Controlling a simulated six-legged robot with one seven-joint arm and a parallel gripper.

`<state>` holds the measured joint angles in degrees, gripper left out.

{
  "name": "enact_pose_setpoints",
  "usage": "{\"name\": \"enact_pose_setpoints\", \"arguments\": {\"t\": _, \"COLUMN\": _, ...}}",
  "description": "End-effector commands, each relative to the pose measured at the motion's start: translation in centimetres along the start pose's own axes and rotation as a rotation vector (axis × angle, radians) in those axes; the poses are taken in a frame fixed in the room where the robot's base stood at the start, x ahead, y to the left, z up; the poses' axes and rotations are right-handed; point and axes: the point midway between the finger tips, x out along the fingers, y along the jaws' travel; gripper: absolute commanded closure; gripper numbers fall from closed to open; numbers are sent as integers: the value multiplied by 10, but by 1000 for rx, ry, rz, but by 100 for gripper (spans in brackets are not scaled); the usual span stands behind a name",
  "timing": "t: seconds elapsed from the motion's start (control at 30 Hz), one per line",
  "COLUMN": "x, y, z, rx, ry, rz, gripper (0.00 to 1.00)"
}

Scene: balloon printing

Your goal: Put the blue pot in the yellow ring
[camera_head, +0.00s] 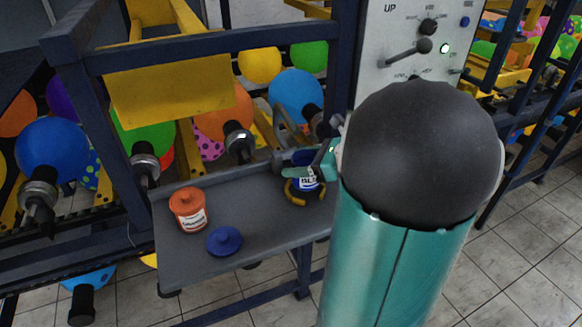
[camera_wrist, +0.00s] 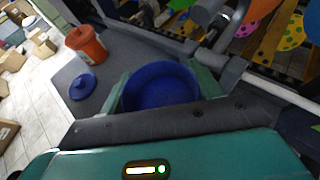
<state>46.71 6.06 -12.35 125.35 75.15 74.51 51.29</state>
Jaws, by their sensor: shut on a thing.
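The blue pot (camera_head: 310,184), with a white label, stands upright at the right end of the grey tray in the head view. In the wrist view the open-topped blue pot (camera_wrist: 160,88) sits between my fingers. My gripper (camera_head: 308,170) is shut on it, one finger on each side; the fingers also show in the wrist view (camera_wrist: 160,84). The yellow ring (camera_head: 293,197) shows as an arc in front of and around the pot's lower part. The pot's base is hidden, so I cannot tell whether it rests on the tray inside the ring or hangs just above.
A loose blue lid (camera_head: 224,241) and an orange pot with its lid on (camera_head: 188,210) are on the left of the grey tray (camera_head: 270,225). Dark frame posts, nozzles and balloons stand behind the tray. A control panel (camera_head: 385,75) rises behind my arm.

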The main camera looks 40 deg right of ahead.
Motion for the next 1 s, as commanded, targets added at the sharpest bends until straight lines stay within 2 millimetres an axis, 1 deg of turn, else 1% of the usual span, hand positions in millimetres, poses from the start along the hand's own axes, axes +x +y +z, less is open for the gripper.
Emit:
{"name": "enact_pose_setpoints", "arguments": {"t": 0.1, "x": 6, "y": -6, "z": -6, "rx": 2, "ry": 1, "rz": 0, "gripper": 65}}
{"name": "enact_pose_setpoints", "arguments": {"t": 0.2, "x": 12, "y": -6, "z": -21, "rx": 5, "ry": 0, "rz": 0, "gripper": 65}}
{"name": "enact_pose_setpoints", "arguments": {"t": 0.3, "x": 16, "y": -5, "z": -32, "rx": 1, "ry": 1, "rz": 0, "gripper": 65}}
{"name": "enact_pose_setpoints", "arguments": {"t": 0.67, "x": 18, "y": -5, "z": -36, "rx": 0, "ry": 0, "rz": 0, "gripper": 65}}
{"name": "enact_pose_setpoints", "arguments": {"t": 0.7, "x": 18, "y": -5, "z": -36, "rx": 0, "ry": 0, "rz": -1, "gripper": 34}}
{"name": "enact_pose_setpoints", "arguments": {"t": 0.77, "x": 18, "y": -5, "z": -36, "rx": 0, "ry": 0, "rz": -1, "gripper": 23}}
{"name": "enact_pose_setpoints", "arguments": {"t": 0.8, "x": 18, "y": -5, "z": -36, "rx": 0, "ry": 0, "rz": -1, "gripper": 15}}
{"name": "enact_pose_setpoints", "arguments": {"t": 1.0, "x": 18, "y": -5, "z": -36, "rx": 0, "ry": 0, "rz": 0, "gripper": 15}}
